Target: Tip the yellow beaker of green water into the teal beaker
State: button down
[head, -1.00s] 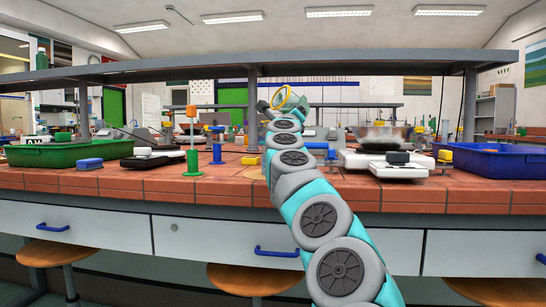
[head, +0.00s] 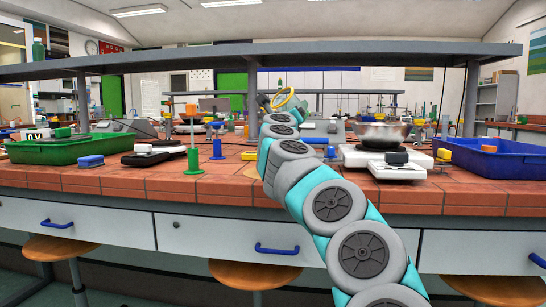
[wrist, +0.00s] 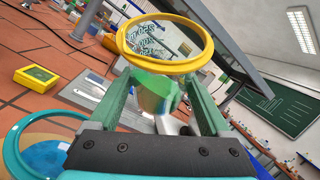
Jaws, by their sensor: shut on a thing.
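The yellow beaker (wrist: 165,64), clear with a yellow rim, is between the two green fingers of my gripper (wrist: 160,92) in the wrist view. Green water (wrist: 150,86) shows inside it. My gripper is shut on the beaker. In the head view its yellow rim (head: 283,99) shows at the far end of my arm, above the bench, looking tilted. The teal beaker (wrist: 22,127) shows at the lower left of the wrist view, its teal rim partly cut off by the frame and the gripper body. I cannot make it out in the head view, where my arm covers part of the bench.
A shelf (head: 130,66) spans the bench above the arm. A metal bowl (head: 382,134) stands on a white scale at right. A green tray (head: 60,150) is at left, a blue tray (head: 497,165) at right. A green stand (head: 193,160) is left of the arm.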

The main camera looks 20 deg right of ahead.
jog(key=w+d+r+p, duration=0.1)
jog(key=d+r+p, duration=0.2)
jog(key=d+p, duration=0.4)
jog(key=d, duration=0.3)
jog(key=shift+w, duration=0.3)
jog(key=shift+a, duration=0.1)
jog(key=a+f+b, duration=0.1)
jog(key=a+b, duration=0.1)
jog(key=a, duration=0.1)
jog(key=s+a+f+b, duration=0.1)
jog(key=a+b, duration=0.1)
jog(key=a, duration=0.1)
jog(key=a+f+b, duration=0.1)
jog(key=a+b, duration=0.1)
jog(key=a, duration=0.1)
jog(key=shift+s+a+b, duration=0.2)
jog(key=shift+s+b, duration=0.05)
jog(key=shift+b, duration=0.15)
jog(key=shift+s+a, duration=0.1)
jog(key=shift+a, duration=0.15)
jog(key=shift+d+n+t+b, duration=0.1)
jog(key=shift+n+t+b, duration=0.2)
jog(key=shift+b, duration=0.5)
